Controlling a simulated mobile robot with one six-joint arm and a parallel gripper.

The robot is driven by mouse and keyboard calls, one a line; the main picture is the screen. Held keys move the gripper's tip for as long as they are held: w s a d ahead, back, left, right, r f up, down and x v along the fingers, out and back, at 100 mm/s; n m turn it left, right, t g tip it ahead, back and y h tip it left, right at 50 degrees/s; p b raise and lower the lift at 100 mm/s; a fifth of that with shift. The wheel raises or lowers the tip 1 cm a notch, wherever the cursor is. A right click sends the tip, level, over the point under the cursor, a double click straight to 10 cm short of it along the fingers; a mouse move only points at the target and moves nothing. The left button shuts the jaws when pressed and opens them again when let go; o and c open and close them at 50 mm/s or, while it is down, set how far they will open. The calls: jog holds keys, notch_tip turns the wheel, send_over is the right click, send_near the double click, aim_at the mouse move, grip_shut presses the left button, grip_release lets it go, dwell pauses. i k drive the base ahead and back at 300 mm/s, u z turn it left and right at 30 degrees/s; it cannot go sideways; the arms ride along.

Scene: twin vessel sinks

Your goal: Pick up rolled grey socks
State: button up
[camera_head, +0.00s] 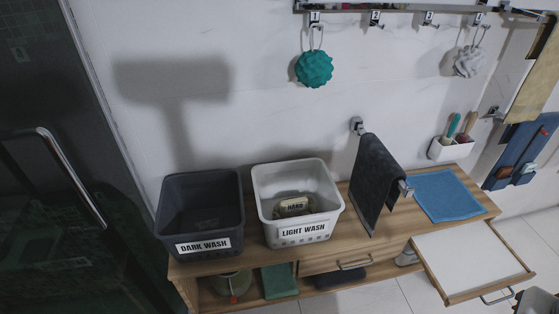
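A small light grey rounded bundle (407,257) sits in the shelf space under the wooden counter, just left of the pulled-out drawer. It may be the rolled grey socks, but it is small and partly hidden by the counter and the drawer, so I cannot be sure. No other rolled socks show clearly. My gripper does not show in the head camera view.
A dark bin (203,205) marked DARK WASH and a white bin (273,177) marked LIGHT WASH stand on the counter (315,262). The drawer (462,285) juts out at right. A dark towel (375,180) hangs near a blue cloth (446,195). A dark object is cut off at bottom right.

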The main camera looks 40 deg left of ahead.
aim_at(214, 225)
jog(key=u, duration=0.75)
jog(key=k, duration=1.05)
jog(key=u, duration=0.8)
jog(key=i, duration=1.75)
jog(key=u, duration=0.3)
